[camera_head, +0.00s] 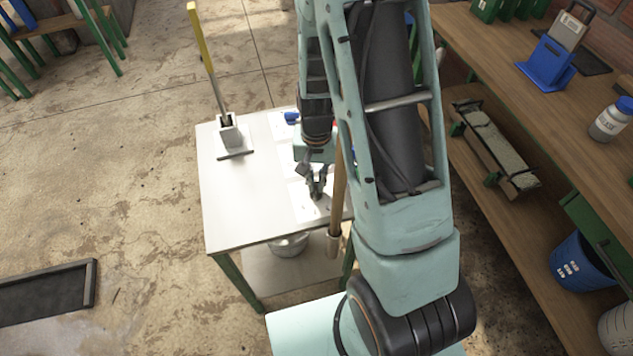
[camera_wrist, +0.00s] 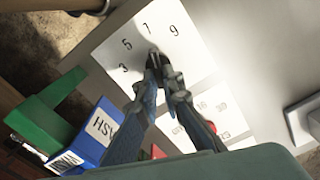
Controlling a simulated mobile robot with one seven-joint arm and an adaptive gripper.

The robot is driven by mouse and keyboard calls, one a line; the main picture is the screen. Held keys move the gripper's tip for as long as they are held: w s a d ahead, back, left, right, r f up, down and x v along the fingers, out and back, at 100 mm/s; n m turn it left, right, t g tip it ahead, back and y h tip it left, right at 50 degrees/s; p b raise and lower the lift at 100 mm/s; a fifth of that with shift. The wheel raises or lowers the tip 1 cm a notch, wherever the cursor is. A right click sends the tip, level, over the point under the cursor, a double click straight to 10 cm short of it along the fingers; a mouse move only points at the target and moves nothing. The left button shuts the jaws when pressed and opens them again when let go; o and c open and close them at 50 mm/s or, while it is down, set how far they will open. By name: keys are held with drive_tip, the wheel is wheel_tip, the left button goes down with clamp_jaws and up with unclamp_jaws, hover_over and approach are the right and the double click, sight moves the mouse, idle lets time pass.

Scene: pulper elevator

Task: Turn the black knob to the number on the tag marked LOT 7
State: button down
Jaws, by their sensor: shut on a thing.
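My gripper (camera_wrist: 155,62) is closed at its fingertips on the black knob (camera_wrist: 153,53), of which only a small dark part shows. The knob stands on a white plate (camera_wrist: 190,62) with the numbers 3, 5, 9 and one that looks like 7 around it. The knob's pointing direction is hidden by the fingers. In the head view my gripper (camera_head: 317,192) is low over the white-topped table (camera_head: 240,195).
A blue block with a white label (camera_wrist: 100,127) and a green block (camera_wrist: 48,115) are at the left. A yellow-handled lever (camera_head: 229,135) rises from the table. A wooden bench (camera_head: 520,110) is at right.

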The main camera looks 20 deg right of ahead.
sight(316, 185)
idle(0.3)
drive_tip(key=c, duration=2.1)
unclamp_jaws()
wheel_tip(316, 185, up, 12)
drive_tip(key=shift+r, duration=0.1)
drive_tip(key=shift+s, duration=0.1)
